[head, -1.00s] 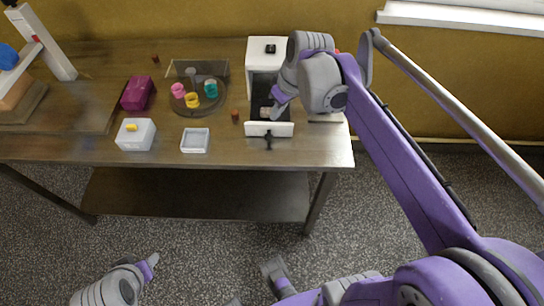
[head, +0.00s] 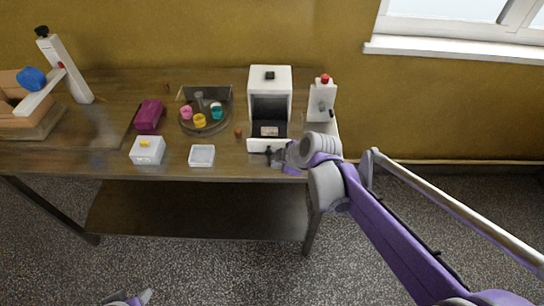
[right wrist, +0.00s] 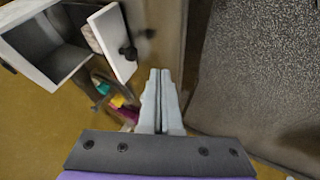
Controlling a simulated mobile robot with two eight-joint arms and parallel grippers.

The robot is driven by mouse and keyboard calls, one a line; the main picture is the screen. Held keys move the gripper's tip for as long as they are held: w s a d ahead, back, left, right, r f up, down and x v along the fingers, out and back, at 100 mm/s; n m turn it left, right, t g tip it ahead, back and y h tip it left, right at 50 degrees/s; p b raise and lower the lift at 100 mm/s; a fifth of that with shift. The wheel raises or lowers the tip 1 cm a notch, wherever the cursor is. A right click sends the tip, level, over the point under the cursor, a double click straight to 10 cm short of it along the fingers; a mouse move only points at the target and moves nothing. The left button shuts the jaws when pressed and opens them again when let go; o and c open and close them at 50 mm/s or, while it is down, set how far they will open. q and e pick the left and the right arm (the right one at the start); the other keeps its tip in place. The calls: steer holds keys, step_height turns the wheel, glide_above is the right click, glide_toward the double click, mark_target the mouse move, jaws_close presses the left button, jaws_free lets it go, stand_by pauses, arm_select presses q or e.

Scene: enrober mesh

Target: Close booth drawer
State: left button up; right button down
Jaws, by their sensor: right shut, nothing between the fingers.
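The booth (head: 283,78) is a white box with a dark inside at the back of the table. Its drawer sticks out toward me, open, with a small pale item in it. The white drawer front (head: 254,145) has a dark knob; in the right wrist view the drawer front (right wrist: 110,40) and knob (right wrist: 128,53) show at upper left. My right gripper (head: 277,156) is at the near side of the drawer front, close to the knob. In the right wrist view its fingers (right wrist: 160,75) are together and empty. My left gripper (head: 140,298) barely shows at the bottom edge, clear of the table.
A white block with a red button (head: 321,98) stands right of the booth. Left are a round tray (head: 218,124) with coloured cups, a purple box (head: 149,115), a white box (head: 147,151) and a shallow white dish (head: 202,156). The floor before the table is open.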

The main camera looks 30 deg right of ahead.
mark_target(273, 128)
steer(key=x, duration=0.3)
steer(key=shift+w+f, duration=0.15)
steer(key=shift+f, duration=0.2)
steer(key=w, duration=0.1)
steer(key=w+d, duration=0.1)
steer(key=w, duration=0.1)
steer(key=shift+w+d+f, duration=0.15)
steer(key=shift+w+d, duration=0.15)
steer(key=shift+d, duration=0.1)
steer(key=w+d, duration=0.2)
steer(key=w, duration=0.2)
steer(key=w+d, duration=0.3)
steer(key=w, duration=0.1)
steer(key=w+d, duration=0.2)
steer(key=w, duration=0.2)
steer(key=shift+d, duration=0.3)
steer(key=shift+w+r, duration=0.1)
steer(key=shift+r, duration=0.1)
